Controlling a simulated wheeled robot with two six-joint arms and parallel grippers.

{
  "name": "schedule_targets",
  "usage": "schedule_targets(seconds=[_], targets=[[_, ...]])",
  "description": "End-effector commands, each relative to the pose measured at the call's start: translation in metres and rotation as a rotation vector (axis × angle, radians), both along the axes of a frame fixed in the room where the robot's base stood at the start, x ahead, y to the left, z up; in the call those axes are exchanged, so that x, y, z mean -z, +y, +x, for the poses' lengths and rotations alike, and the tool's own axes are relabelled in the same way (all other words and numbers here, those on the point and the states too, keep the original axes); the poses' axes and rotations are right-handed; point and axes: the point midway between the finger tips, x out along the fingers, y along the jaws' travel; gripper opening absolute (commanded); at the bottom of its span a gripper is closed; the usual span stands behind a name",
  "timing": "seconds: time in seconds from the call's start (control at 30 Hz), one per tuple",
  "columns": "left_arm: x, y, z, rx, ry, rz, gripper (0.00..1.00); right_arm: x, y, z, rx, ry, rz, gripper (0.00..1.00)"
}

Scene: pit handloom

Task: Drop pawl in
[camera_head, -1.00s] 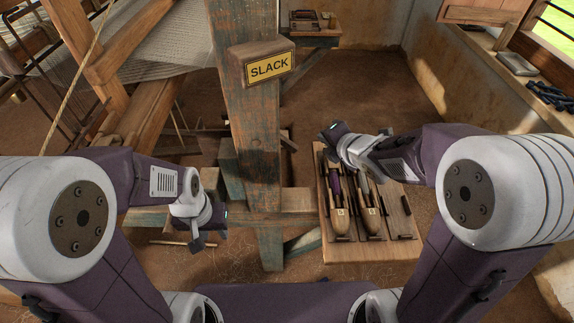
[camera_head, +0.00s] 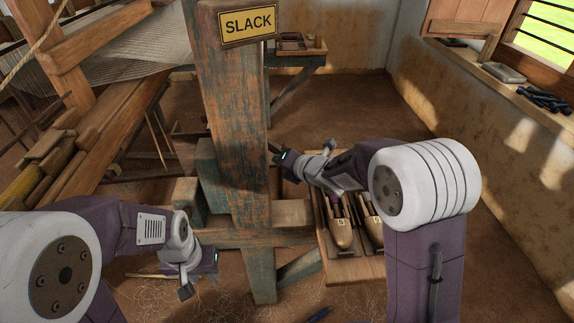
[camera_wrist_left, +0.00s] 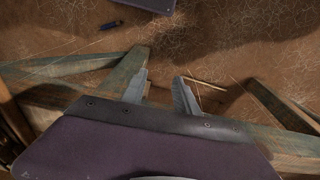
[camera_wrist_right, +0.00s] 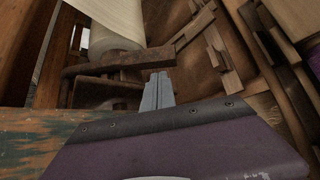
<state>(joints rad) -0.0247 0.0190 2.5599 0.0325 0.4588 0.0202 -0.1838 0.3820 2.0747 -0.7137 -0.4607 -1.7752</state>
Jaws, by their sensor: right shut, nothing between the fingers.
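In the right wrist view a dark brown bar (camera_wrist_right: 108,63), possibly the pawl, lies across just below the end of a pale cloth roll (camera_wrist_right: 118,14). I cannot tell whether it is seated in any teeth. My right gripper (camera_wrist_right: 157,82) is shut and empty, its tips just below the bar; contact is unclear. In the head view the right gripper (camera_head: 275,153) is close to the right side of the worn blue post (camera_head: 234,120), which carries a SLACK sign (camera_head: 248,23). My left gripper (camera_wrist_left: 161,84) is open and empty, low by the loom's lower beam.
A wooden board (camera_head: 340,268) with several shuttles stands right of the post, below my right arm. A small dark blue item (camera_head: 318,314) lies on the floor. A sill (camera_head: 510,80) runs along the right wall.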

Motion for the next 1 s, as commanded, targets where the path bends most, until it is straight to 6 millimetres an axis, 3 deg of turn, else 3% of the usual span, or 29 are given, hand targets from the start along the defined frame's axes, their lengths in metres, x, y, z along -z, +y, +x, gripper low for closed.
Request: schedule_targets(seconds=[0.2, 0.57, 0.67, 0.83, 1.0], targets=[[0.003, 0.0, 0.0, 0.0, 0.0, 0.0, 0.36, 0.011, 0.01, 0.017, -0.001, 0.0, 0.001, 0.0], [0.003, 0.0, 0.0, 0.0, 0.0, 0.0, 0.36, 0.011, 0.011, 0.019, 0.0, -0.001, -0.001, 0.0], [-0.005, 0.0, 0.0, 0.0, 0.0, 0.0, 0.36, -0.001, 0.006, 0.019, 0.0, -0.002, -0.046, 0.0], [-0.031, 0.0, 0.0, 0.0, 0.0, 0.0, 0.36, -0.039, -0.015, 0.019, 0.001, -0.003, -0.224, 0.0], [-0.054, 0.0, 0.0, 0.0, 0.0, 0.0, 0.36, -0.062, -0.025, 0.019, 0.001, 0.0, -0.225, 0.0]])
